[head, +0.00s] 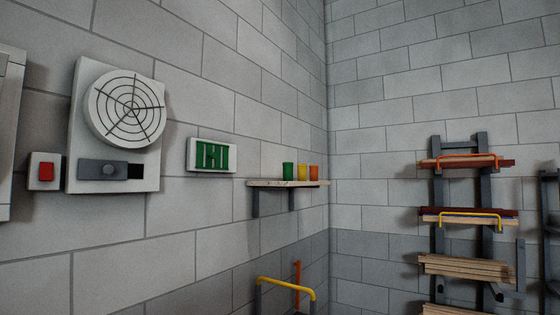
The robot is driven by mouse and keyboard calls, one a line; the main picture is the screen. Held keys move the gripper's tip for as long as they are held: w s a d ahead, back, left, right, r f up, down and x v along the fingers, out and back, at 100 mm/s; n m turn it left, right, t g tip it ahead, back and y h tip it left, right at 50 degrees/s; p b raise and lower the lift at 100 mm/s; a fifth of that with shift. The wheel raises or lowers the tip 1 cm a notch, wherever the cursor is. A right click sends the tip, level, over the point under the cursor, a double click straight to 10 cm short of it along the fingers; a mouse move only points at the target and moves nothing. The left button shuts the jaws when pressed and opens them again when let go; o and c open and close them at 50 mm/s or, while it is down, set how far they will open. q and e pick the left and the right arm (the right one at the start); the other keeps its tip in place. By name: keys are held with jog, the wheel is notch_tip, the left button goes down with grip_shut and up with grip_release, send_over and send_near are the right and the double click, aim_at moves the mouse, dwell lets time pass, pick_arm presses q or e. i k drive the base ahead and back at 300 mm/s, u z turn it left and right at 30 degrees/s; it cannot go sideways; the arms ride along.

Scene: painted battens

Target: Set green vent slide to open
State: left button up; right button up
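A small white wall plate (229,168) with green upright slats (213,155) is on the left wall, left of a small shelf. This is the only green vent-like thing in view. Pale gaps show between the slats, but whether they mark it open or shut I cannot tell. Neither of my grippers is in view.
The shelf (270,184) holds green (287,170), yellow (302,171) and orange (314,172) cups. A red switch (46,171) is at left. A yellow rail (285,287) stands below. A rack (437,190) with battens (465,268) is on the right wall.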

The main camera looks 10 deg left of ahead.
aim_at(211, 155)
jog(key=z, duration=0.85)
jog(key=i, duration=2.95)
jog(key=u, duration=0.5)
